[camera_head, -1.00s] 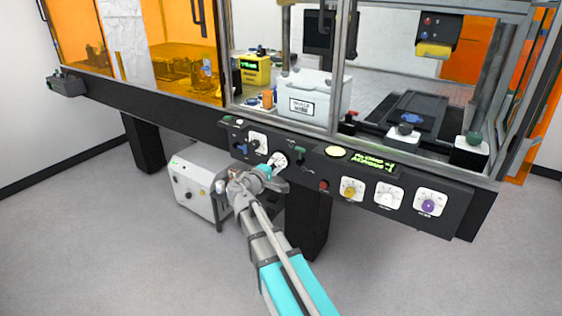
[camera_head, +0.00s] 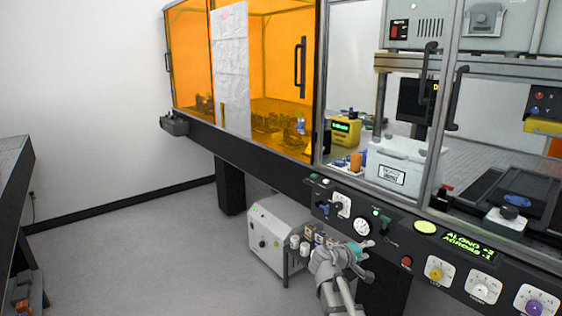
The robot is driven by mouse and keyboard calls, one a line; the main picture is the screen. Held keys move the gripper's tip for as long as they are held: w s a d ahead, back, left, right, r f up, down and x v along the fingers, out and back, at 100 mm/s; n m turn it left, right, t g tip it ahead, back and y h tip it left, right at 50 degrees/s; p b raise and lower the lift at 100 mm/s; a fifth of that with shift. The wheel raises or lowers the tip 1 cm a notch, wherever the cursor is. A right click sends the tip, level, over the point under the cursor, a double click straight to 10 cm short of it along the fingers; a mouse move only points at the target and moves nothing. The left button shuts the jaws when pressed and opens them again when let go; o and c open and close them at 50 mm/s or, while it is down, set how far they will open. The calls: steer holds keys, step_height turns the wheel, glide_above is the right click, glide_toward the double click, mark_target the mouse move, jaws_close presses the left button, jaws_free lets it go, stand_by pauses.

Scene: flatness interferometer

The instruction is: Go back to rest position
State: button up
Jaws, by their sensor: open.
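My gripper (camera_head: 367,248) is at the lower right of the head view, in front of the bench's control panel. Its teal fingers are apart and I see nothing between them. It is close to the round white dial (camera_head: 362,226); whether it touches the panel I cannot tell. My grey arm runs down from it to the bottom edge. The black control panel (camera_head: 400,243) carries a red button (camera_head: 406,262), a lit yellow-green button (camera_head: 425,227), a green text display (camera_head: 470,246), and yellow (camera_head: 437,271), white (camera_head: 482,290) and purple (camera_head: 533,305) knobs.
A white cabinet (camera_head: 268,236) stands on the floor under the bench, just left of my gripper. The enclosure has orange panels (camera_head: 275,60) and a framed glass front. Another table (camera_head: 12,165) stands at the far left. The floor between (camera_head: 140,250) is clear.

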steer(key=s+a+f+m+g+y, duration=0.3)
steer(key=s+a+f+g+y, duration=0.25)
steer(key=s, duration=0.45)
steer(key=s+a+f+m+g+y, duration=0.25)
steer(key=s+a+f+y, duration=0.25)
steer(key=s+f+y, duration=0.4)
step_height(320, 180, up, 21)
steer(key=h+p, duration=0.1)
steer(key=p, duration=1.9)
steer(key=shift+s+h, duration=0.35)
steer(key=shift+s, duration=0.05)
